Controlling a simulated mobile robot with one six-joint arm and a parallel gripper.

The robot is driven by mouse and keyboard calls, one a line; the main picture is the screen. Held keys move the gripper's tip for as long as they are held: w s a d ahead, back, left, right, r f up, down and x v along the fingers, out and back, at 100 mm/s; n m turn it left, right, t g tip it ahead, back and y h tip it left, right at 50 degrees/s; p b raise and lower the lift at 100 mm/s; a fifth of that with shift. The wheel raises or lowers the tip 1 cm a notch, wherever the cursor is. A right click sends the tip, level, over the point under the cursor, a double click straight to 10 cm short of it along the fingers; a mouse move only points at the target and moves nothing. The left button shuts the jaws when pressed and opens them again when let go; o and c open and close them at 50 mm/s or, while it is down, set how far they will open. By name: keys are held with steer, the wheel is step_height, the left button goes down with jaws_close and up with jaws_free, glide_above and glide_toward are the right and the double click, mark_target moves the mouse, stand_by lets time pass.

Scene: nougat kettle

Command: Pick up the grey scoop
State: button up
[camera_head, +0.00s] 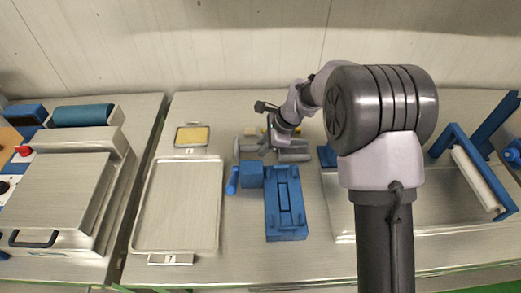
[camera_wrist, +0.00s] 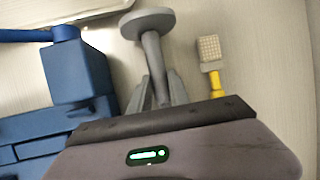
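The grey scoop (camera_wrist: 153,52) shows in the wrist view as a round grey disc end with a straight grey stem. The stem runs down between the fingers of my gripper (camera_wrist: 160,92), and its lower part is hidden. In the head view the round end of what looks like the scoop (camera_head: 237,149) is at the left of a group of grey items. My gripper (camera_head: 268,147) is low over that group, its fingers small there. The fingers flank the stem; I cannot tell whether they press on it.
A blue block (camera_wrist: 78,72) with a blue handle stands close left of the scoop. A brush with a yellow handle (camera_wrist: 215,84) lies to the right. A blue fixture (camera_head: 286,205), a large tray (camera_head: 180,205) and a small tray with a yellow slab (camera_head: 192,136) are nearby.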

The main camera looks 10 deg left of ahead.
jaws_close()
step_height(320, 180, up, 15)
steer(key=p, duration=0.8)
